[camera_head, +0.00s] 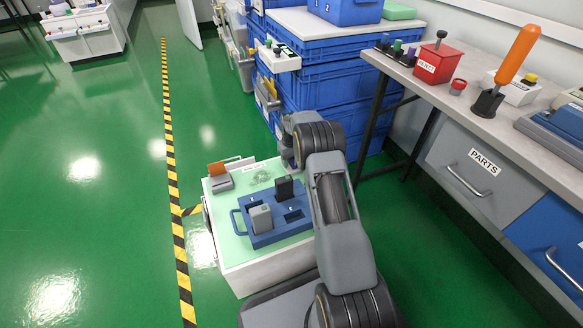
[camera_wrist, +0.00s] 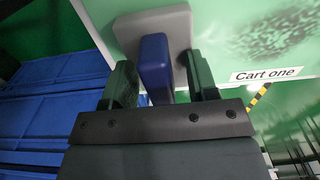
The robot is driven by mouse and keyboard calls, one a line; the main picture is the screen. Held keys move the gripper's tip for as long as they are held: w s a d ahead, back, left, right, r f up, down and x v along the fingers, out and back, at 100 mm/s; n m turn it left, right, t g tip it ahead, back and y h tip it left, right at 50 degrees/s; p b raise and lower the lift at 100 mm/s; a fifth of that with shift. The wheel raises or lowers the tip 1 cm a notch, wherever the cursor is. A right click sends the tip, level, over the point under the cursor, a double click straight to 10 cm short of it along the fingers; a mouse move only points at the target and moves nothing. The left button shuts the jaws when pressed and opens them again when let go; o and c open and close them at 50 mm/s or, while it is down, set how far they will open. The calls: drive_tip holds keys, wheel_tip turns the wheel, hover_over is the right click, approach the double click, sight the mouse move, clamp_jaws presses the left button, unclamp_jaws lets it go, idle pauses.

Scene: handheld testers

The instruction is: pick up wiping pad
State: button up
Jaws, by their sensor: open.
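The wiping pad is a grey slab (camera_wrist: 118,27) with an upright blue handle (camera_wrist: 154,66). It lies on the pale green top of the cart (camera_head: 226,244), near the Cart one label (camera_wrist: 266,75). My gripper (camera_wrist: 161,78) is open, with its two dark green fingers on either side of the blue handle. A gap shows on the right of the handle; the left finger looks very near it, and I cannot tell whether they touch. In the head view my arm hides the pad and the fingers.
A blue tray (camera_head: 241,222) with a grey device (camera_head: 260,218) and a dark device (camera_head: 284,188) stands on the cart. A grey holder with an orange card (camera_head: 217,170) is at its left corner. Blue crates (camera_head: 330,92) stand behind; a workbench (camera_head: 460,111) is at right.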

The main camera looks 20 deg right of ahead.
drive_tip(key=shift+r, duration=0.1)
clamp_jaws()
idle(0.4)
drive_tip(key=shift+r+p, duration=0.55)
wheel_tip(320, 180, up, 2)
drive_tip(key=shift+r+p, duration=0.25)
drive_tip(key=shift+p, duration=0.75)
drive_tip(key=w+a+r+p, duration=0.6)
drive_tip(key=a+r, duration=0.3)
drive_tip(key=a, duration=0.3)
drive_tip(key=shift+w+r, duration=0.2)
drive_tip(key=shift+w, duration=0.45)
